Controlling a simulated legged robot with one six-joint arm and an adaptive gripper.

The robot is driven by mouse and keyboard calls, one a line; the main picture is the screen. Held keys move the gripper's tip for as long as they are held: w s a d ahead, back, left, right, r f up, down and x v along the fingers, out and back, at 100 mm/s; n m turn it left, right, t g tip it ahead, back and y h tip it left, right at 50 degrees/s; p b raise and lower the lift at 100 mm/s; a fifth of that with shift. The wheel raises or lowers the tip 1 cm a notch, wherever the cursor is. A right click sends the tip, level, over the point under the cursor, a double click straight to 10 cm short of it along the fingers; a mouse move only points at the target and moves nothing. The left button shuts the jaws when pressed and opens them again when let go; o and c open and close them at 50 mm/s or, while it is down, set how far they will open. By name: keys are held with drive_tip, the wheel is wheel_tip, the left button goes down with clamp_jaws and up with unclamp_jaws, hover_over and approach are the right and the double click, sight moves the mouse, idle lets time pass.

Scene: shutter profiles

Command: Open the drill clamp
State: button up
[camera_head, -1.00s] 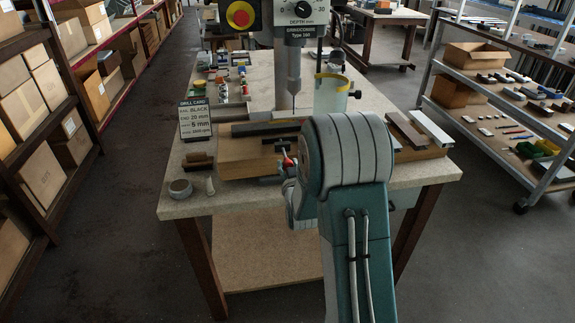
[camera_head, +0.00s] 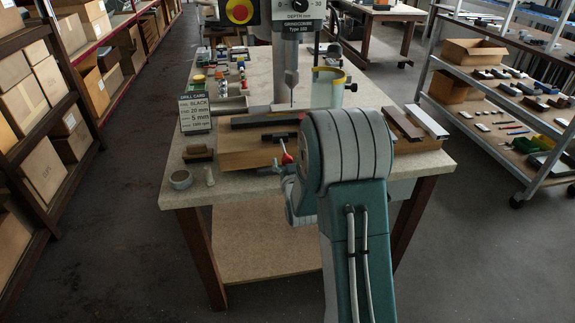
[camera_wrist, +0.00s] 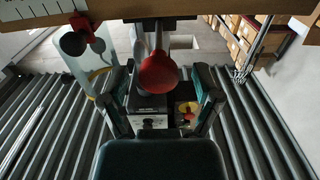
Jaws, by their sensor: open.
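The drill clamp (camera_head: 280,137) is a dark fixture on the wooden block (camera_head: 240,152) below the drill bit. Its red handle (camera_head: 286,157) points toward me in the head view. My gripper is open, with a dark finger on each side of the knob and visible gaps. In the head view, my arm hides most of the gripper and part of the clamp.
The drill press (camera_head: 291,65) stands behind the clamp. Loose profiles (camera_head: 403,124) lie right of my arm. A box shelf (camera_head: 40,110) is at left.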

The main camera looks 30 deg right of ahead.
drive_tip(key=v, duration=1.2)
drive_tip(key=shift+a, duration=0.1)
drive_tip(key=s+a+r+n+g+y, duration=0.2)
drive_tip(key=s+a+r+g+y, duration=0.15)
drive_tip(key=a+r+g, duration=0.3)
drive_tip(key=s+a+r+g, duration=0.2)
drive_tip(key=s+a, duration=0.1)
drive_tip(key=s, duration=0.6)
drive_tip(key=s+a+r+n+g+y, duration=0.1)
drive_tip(key=s+a+r+g, duration=0.2)
drive_tip(key=s, duration=0.7)
drive_tip(key=shift+s+a, duration=0.3)
drive_tip(key=shift+a, duration=0.25)
